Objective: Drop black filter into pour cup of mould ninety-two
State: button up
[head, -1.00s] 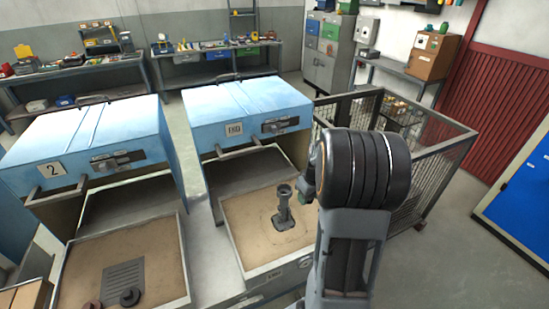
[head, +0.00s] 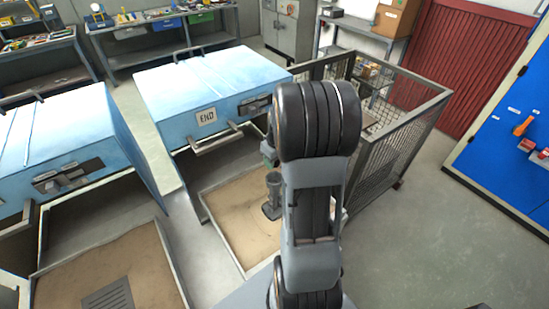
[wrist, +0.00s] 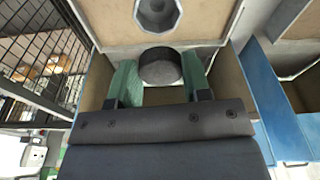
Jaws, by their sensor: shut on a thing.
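My gripper (wrist: 158,82), with green fingers, is shut on a dark round disc, the black filter (wrist: 160,68). In the wrist view a pale, many-sided cup (wrist: 158,12) shows at the top edge, on sand and a little beyond the filter. In the head view a grey upright mould (head: 272,190) with a cup-like top stands in a sand tray (head: 225,205). I cannot read a ninety-two on the mould.
A blue-topped oven (head: 205,85) with a sign stands behind the sand tray. Another blue unit (head: 60,150) and its sand tray (head: 120,260) are to the left. A wire-mesh cage (head: 400,120) stands on the right. Floor (head: 420,240) is clear in front of the blue panel (head: 510,150).

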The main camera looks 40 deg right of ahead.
jog(key=shift+f+b, duration=2.7)
jog(key=shift+f, duration=0.95)
jog(key=shift+s, duration=0.15)
jog(key=o, duration=1)
jog(key=r, duration=0.4)
jog(key=s+r+b, duration=0.1)
jog(key=r, duration=0.4)
jog(key=s+r, duration=0.1)
jog(key=r, duration=0.3)
jog(key=shift+d+r, duration=0.1)
jog(key=shift+r, duration=0.3)
